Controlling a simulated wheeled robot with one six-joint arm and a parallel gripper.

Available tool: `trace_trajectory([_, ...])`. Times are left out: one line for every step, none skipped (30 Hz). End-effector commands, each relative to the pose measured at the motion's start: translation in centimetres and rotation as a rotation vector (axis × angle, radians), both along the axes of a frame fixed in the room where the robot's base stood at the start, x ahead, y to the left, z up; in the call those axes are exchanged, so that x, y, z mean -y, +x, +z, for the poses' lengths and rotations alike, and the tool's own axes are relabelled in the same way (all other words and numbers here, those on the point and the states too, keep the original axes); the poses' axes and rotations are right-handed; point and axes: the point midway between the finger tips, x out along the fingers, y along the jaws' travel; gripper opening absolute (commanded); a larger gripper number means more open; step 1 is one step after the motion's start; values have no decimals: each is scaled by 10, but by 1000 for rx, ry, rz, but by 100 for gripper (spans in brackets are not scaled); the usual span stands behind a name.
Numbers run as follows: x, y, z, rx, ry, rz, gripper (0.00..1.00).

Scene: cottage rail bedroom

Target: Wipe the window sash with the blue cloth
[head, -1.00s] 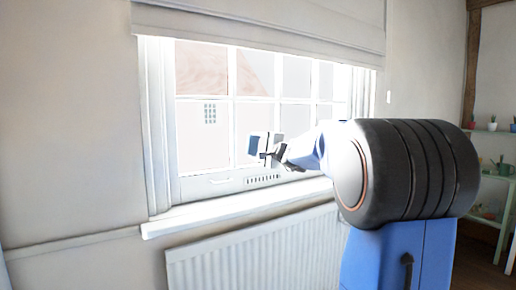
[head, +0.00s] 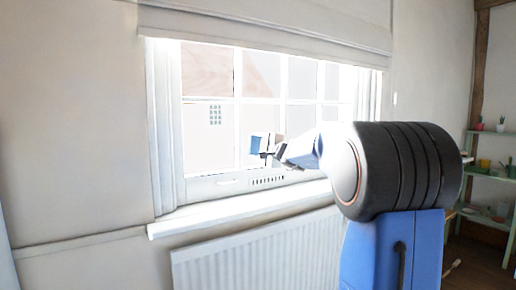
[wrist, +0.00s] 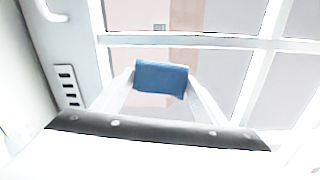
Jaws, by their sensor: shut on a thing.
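The window sash (head: 235,102) is white with several panes, and it fills the middle of the head view. Its bars also show in the wrist view (wrist: 200,41). My gripper (head: 270,146) is in front of the lower panes, above the bottom rail. It is shut on the blue cloth (wrist: 161,78), a small folded pad between the fingertips. The cloth also shows in the head view (head: 258,142), small and partly hidden by the fingers. I cannot tell whether the cloth touches the glass.
A white sill (head: 240,208) juts out below the sash, above a radiator (head: 255,252). A pale blind (head: 265,25) hangs over the top of the window. Green shelves (head: 490,172) with small pots stand at the far right. The wall left of the window is bare.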

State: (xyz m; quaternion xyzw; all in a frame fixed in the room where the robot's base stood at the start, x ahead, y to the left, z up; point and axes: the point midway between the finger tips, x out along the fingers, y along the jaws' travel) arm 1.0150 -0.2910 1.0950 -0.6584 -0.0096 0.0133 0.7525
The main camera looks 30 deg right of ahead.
Motion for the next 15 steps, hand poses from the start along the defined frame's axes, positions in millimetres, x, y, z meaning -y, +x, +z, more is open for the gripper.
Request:
trace_trajectory([0,0,0,0,0,0,49])
trace_trajectory([0,0,0,0,0,0,49])
trace_trajectory([0,1,0,0,0,0,49])
trace_trajectory([0,1,0,0,0,0,49])
trace_trajectory([0,1,0,0,0,0,49])
trace_trajectory([0,2,0,0,0,0,49])
trace_trajectory([0,3,0,0,0,0,49])
trace_trajectory([0,3,0,0,0,0,49])
trace_trajectory([0,4,0,0,0,0,49])
trace_trajectory([0,4,0,0,0,0,49])
trace_trajectory([0,5,0,0,0,0,49])
trace_trajectory([0,5,0,0,0,0,49])
trace_trajectory([0,6,0,0,0,0,49])
trace_trajectory([0,6,0,0,0,1,49])
trace_trajectory([0,7,0,0,0,1,49])
